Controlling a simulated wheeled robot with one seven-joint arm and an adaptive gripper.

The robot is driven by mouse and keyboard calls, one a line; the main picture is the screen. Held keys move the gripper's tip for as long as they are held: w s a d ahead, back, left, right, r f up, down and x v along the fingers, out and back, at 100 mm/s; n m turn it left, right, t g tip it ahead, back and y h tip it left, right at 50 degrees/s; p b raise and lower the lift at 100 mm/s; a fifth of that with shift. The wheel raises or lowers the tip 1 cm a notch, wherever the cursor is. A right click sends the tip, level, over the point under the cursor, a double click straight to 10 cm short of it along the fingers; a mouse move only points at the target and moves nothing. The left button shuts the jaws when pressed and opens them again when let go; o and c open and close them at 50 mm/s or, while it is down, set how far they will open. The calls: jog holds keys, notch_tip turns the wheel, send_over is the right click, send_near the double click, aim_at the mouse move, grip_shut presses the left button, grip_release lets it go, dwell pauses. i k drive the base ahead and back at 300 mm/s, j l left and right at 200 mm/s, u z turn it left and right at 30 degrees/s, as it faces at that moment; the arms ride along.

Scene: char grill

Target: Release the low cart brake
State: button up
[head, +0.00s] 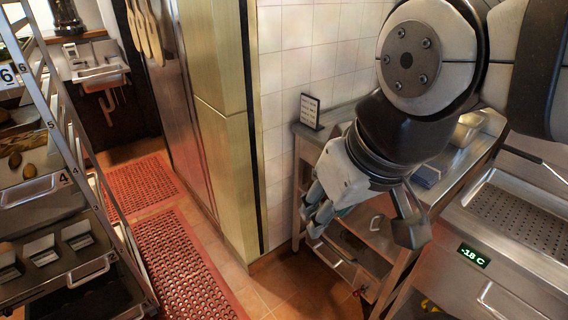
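My gripper (316,212) hangs in front of the tiled wall, right of the beige cabinet side, pointing down and left. Its fingers are small and partly overlapped here, so I cannot tell whether they are open or shut. I see nothing held in it. A steel stand with shelves (297,186) is behind and below my gripper, partly hidden by my arm. A wheeled-looking rack (124,240) with numbered levels is at the left.
A steel unit with a perforated tray (520,214) and a green display (474,256) stands at the right. A small framed sign (310,110) stands on the steel stand. Red perforated mats (185,265) lie on the tiled floor. Bare floor (300,285) shows below my gripper.

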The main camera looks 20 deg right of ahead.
aim_at(357, 292)
jog(key=z, duration=1.05)
jog(key=i+j+z, duration=0.1)
jog(key=z, duration=0.7)
jog(key=j+z, duration=0.35)
jog(key=j, duration=0.55)
jog(key=j+z, duration=0.35)
jog(key=j, duration=1.4)
jog(key=k, duration=0.05)
